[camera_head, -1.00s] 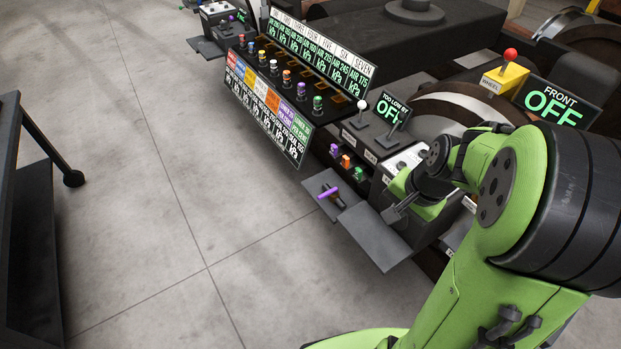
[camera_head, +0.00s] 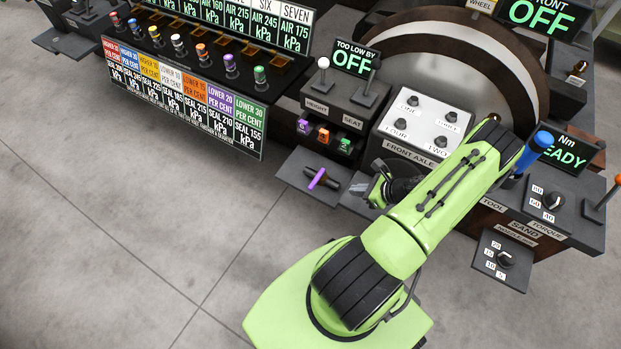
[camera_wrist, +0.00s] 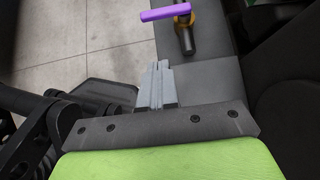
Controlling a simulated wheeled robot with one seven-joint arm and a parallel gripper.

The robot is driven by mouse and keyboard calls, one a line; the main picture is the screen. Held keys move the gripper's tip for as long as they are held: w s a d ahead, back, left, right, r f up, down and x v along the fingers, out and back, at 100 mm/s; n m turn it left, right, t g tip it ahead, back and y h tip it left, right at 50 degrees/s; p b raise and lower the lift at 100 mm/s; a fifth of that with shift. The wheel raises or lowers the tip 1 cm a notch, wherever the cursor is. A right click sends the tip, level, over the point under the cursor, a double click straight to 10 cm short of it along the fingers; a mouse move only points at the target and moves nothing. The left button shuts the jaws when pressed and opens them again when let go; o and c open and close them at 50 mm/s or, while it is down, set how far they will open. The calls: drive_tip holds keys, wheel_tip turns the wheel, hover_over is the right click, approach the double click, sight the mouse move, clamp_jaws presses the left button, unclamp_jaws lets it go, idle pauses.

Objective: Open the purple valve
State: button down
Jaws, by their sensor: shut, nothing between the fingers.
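The purple valve (camera_head: 317,178) is a purple bar handle on a small dark plate at the front of the console. In the wrist view, its handle (camera_wrist: 165,13) lies across a dark stem with a yellow collar, near the top edge. My gripper (camera_head: 374,188) is just right of the valve in the head view, apart from it, and partly hidden by my arm. In the wrist view, the grey fingers (camera_wrist: 157,64) lie together, shut and empty, pointing toward the valve with a gap between.
The front axle panel (camera_head: 425,125) is close behind my wrist. A row of coloured knobs (camera_head: 203,55) and a sign board (camera_head: 190,100) are at left. Open floor (camera_head: 110,230) lies in front.

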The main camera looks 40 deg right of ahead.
sight(317, 180)
drive_tip(key=shift+s+r, duration=0.1)
drive_tip(key=shift+s, duration=0.05)
drive_tip(key=b+x, duration=0.3)
drive_tip(key=x, duration=0.6)
drive_tip(key=shift+w+a+f, duration=0.1)
drive_tip(key=shift+w+f, duration=0.1)
drive_tip(key=shift+f, duration=0.1)
drive_tip(key=w, duration=0.2)
drive_tip(key=w+a+b, duration=0.1)
drive_tip(key=w, duration=0.1)
drive_tip(key=shift+a, duration=0.15)
drive_tip(key=shift+w, duration=0.1)
